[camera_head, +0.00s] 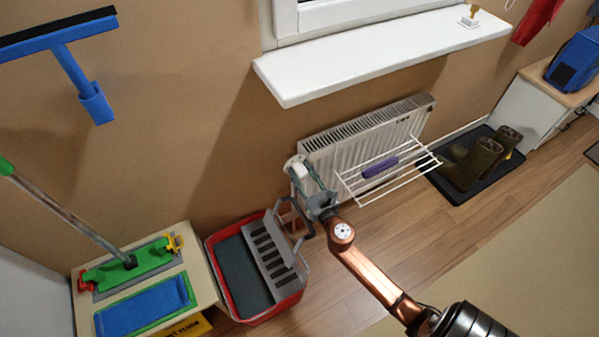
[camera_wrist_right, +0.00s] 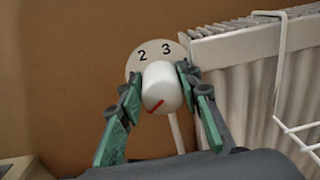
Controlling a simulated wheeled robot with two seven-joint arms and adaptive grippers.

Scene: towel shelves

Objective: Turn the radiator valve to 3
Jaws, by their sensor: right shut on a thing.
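The white radiator valve knob (camera_wrist_right: 163,82) sits at the left end of the white radiator (camera_head: 375,130). In the right wrist view, a round pale dial plate (camera_wrist_right: 137,66) behind the knob shows a 2 at upper left and a 3 at upper right. A red mark shows on the knob's near, lower end; I cannot tell which number it lines up with. My right gripper (camera_wrist_right: 160,84) has its green-padded fingers on both sides of the knob, shut on it. In the head view the right gripper (camera_head: 306,177) partly hides the valve. My left gripper is not in view.
A white wire drying rack (camera_head: 408,166) with a purple item (camera_head: 380,166) hangs on the radiator. The white windowsill (camera_head: 390,55) juts out above. A red bucket (camera_head: 275,312) stands below left. Boots (camera_head: 480,160) stand on a dark tray at right. Open floor lies in front.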

